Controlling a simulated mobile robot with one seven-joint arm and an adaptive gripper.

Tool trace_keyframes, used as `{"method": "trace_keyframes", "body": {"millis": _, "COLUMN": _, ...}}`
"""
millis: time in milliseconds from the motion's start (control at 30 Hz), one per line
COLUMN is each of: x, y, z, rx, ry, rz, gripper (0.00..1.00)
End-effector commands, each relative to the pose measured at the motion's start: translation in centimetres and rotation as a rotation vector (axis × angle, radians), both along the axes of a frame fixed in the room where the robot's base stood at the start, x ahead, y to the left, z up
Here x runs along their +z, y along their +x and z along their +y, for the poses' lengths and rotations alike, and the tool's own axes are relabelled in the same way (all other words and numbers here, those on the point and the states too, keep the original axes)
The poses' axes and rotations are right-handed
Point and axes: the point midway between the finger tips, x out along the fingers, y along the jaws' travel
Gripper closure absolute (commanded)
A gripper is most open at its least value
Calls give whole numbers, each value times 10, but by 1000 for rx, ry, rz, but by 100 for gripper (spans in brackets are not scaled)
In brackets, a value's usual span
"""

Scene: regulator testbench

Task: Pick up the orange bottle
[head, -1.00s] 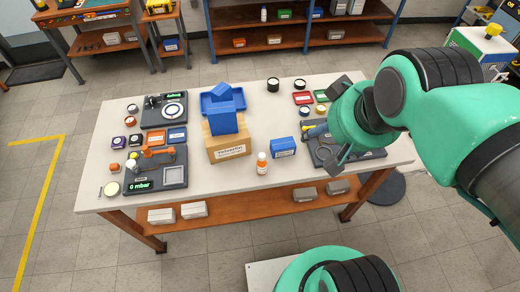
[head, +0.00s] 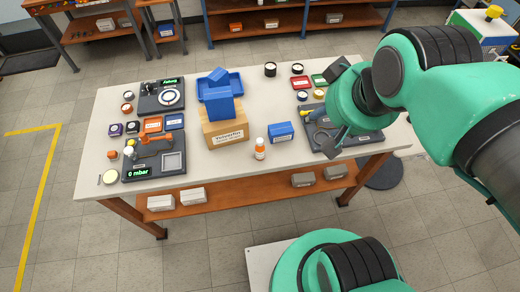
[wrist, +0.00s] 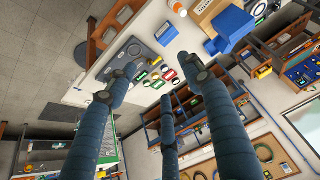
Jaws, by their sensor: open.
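The orange bottle (head: 260,149), with a white cap, stands upright near the front edge of the table (head: 200,164), right of a cardboard box and left of a small blue box. It also shows small near the top of the wrist view (wrist: 211,47). My gripper (head: 328,106) is over the table's right end, to the right of the bottle and apart from it. In the wrist view its dark fingers (wrist: 150,88) are spread wide with nothing between them.
The blue box (head: 281,132) stands close to the bottle. A dark bench device (head: 350,138) lies below my gripper. More devices (head: 155,155) fill the left end. The table front before the bottle is clear.

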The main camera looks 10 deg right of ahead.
Motion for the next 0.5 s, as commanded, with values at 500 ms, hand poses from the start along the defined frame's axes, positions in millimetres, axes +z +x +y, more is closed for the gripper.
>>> {"method": "trace_keyframes", "body": {"millis": 500, "x": -27, "y": 47, "z": 15, "rx": -25, "ry": 30, "rz": 100, "gripper": 49}}
